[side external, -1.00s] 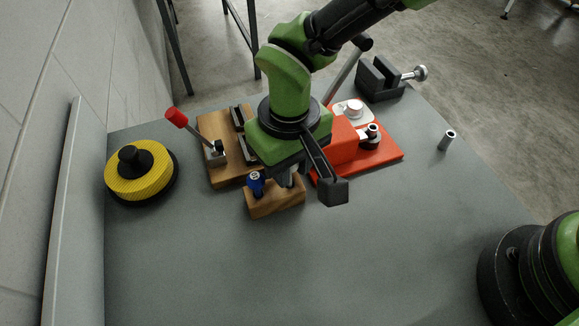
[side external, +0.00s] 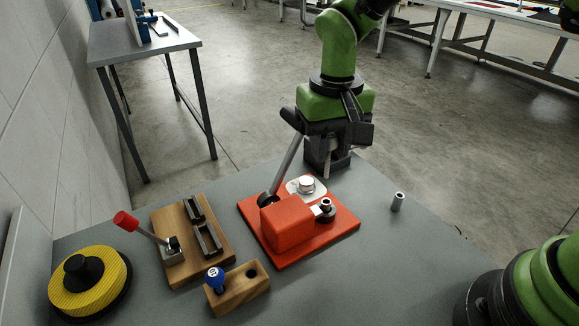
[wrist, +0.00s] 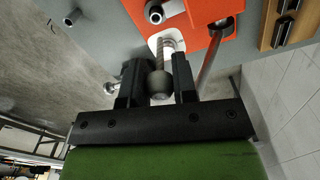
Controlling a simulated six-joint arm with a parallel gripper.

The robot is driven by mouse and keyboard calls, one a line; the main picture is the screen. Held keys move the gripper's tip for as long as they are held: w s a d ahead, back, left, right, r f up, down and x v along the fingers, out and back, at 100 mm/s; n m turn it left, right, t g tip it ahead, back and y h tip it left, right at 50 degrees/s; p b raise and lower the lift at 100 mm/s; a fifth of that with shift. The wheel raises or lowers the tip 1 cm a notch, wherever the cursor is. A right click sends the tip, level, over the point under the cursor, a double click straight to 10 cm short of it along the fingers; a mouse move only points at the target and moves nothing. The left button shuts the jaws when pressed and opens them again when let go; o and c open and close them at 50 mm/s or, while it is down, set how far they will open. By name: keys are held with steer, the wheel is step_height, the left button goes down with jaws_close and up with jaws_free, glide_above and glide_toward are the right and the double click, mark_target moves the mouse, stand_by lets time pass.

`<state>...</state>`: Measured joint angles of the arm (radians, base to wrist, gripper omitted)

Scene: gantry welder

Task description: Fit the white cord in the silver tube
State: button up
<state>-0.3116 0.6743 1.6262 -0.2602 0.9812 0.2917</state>
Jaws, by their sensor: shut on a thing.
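My gripper (side external: 327,168) is over the table's back edge, behind the red fixture. In the wrist view my gripper (wrist: 158,88) is shut on a ridged tool (wrist: 160,82) with a dark rounded end and a paler ridged shaft. A pale tip shows under the fingers in the side view. The silver tube (side external: 397,201) stands upright and apart on the table at right; it also shows in the wrist view (wrist: 72,17). I cannot make out a white cord for certain.
The red fixture (side external: 292,225) has a slanted lever and a white plate (side external: 301,188) with a silver knob. A wooden block (side external: 237,291) holds a blue-knobbed tool beside an empty hole. A wooden board (side external: 192,240) and yellow disc (side external: 88,285) lie left.

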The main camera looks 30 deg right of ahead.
steer(key=shift+d+f, duration=0.1)
steer(key=shift+d, duration=0.3)
steer(key=shift+f, duration=2.6)
steer(key=shift+f, duration=2.1)
steer(key=o, duration=1)
